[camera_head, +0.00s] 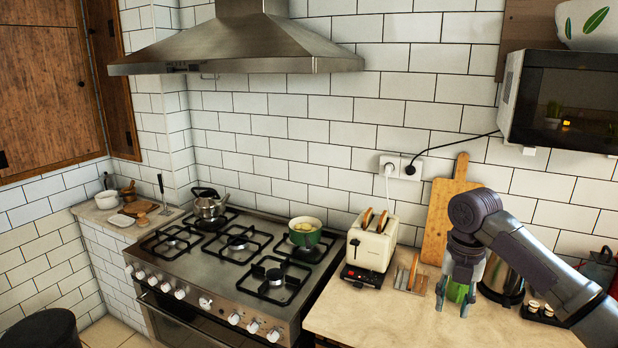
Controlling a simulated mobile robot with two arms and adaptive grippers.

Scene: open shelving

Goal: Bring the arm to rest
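My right arm comes in from the right edge over the counter. Its gripper (454,304) points down, with its two fingers spread apart. A green object (458,291) shows between and behind the fingers, low over the counter. It is partly covered by the gripper, and I cannot tell whether the fingers touch it. My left gripper is not in view.
The counter (400,325) has free room at the front. A toaster (371,243) with bread, a small rack (411,275), a cutting board (447,210) and a kettle (502,278) stand near the arm. A microwave (565,104) hangs above. The stove (225,265) holds a green pot (305,233).

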